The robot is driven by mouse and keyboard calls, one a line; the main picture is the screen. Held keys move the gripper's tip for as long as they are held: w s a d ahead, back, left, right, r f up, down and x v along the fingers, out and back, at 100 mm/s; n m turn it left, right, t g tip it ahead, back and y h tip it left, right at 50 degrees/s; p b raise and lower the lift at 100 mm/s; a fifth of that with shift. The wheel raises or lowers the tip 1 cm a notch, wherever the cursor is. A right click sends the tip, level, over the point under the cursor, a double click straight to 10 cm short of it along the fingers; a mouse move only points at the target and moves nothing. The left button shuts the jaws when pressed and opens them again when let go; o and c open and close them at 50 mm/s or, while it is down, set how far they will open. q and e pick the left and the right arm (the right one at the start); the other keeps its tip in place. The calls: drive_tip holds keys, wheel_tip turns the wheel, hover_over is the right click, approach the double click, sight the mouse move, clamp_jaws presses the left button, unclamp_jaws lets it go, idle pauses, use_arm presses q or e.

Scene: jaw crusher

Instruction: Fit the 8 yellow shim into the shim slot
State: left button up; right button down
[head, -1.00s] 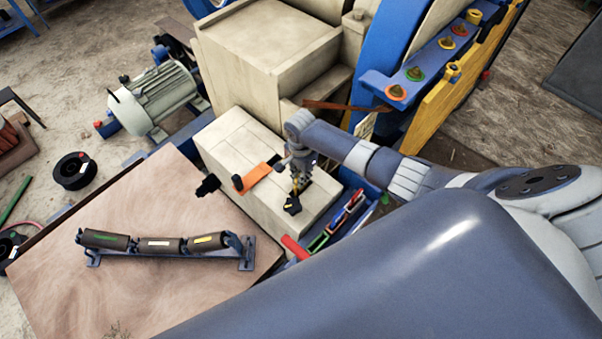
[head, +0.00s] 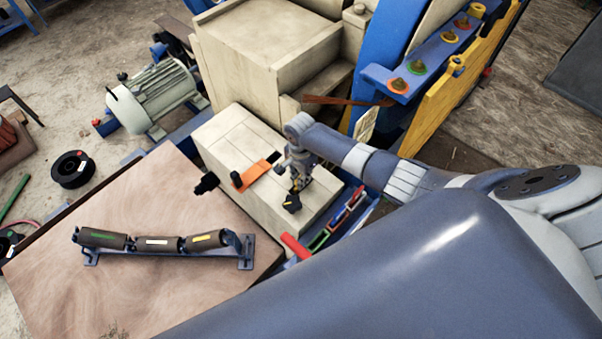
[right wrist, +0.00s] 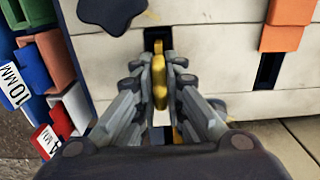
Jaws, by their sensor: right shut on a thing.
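The yellow shim (right wrist: 159,80) stands edge-on between the fingers of my right gripper (right wrist: 160,92), which is shut on it. In the right wrist view its far end is at a dark narrow slot (right wrist: 155,36) in the cream block (right wrist: 215,55); I cannot tell how far it reaches in. In the head view my right gripper (head: 298,180) is over the right part of the cream block (head: 225,140), just behind a black knob (head: 291,203). The shim is mostly hidden there. My left gripper is not in view.
An orange piece (head: 258,173) is on the block beside the gripper, near a second dark slot (right wrist: 267,70). A blue tray with coloured shims (head: 340,220) is close on the right. A roller set (head: 160,243) lies on the wooden tabletop (head: 120,205).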

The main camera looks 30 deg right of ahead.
drive_tip(key=shift+f+b, duration=0.5)
drive_tip(key=shift+f, duration=0.3)
drive_tip(key=c, duration=1.6)
unclamp_jaws()
drive_tip(key=shift+s, duration=0.1)
drive_tip(key=shift+r, duration=0.1)
wheel_tip(320, 180, up, 12)
